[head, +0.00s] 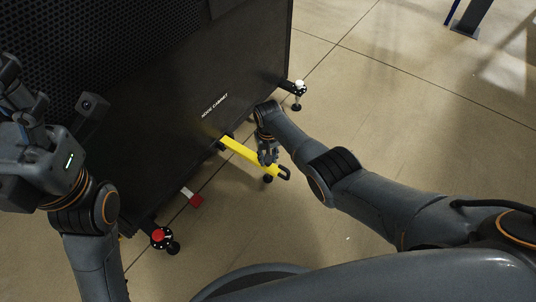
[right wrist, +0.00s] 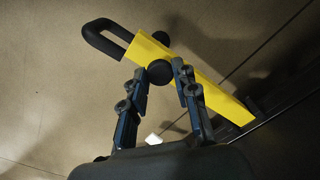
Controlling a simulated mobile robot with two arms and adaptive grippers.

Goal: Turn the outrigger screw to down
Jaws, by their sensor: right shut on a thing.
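The yellow outrigger (head: 245,152) sticks out from the foot of the black cabinet (head: 190,130) and ends in a black loop handle (head: 286,173). It also shows in the right wrist view (right wrist: 205,87). The outrigger screw has a round black knob (right wrist: 160,72) beside the yellow bar; another round black part (right wrist: 160,38) shows on the bar's far side. A black foot (head: 268,179) shows below the bar. My right gripper (head: 267,158) is shut on the knob, one finger on each side. My left gripper (head: 14,90) is raised at the left edge, away from the outrigger; its fingertips are unclear.
A red-capped foot (head: 158,238) and a white-capped foot (head: 299,87) stand at the cabinet's lower corners. A small red and white piece (head: 192,198) is near the cabinet base. The floor to the right is open, with a dark blue post (head: 470,18) far back.

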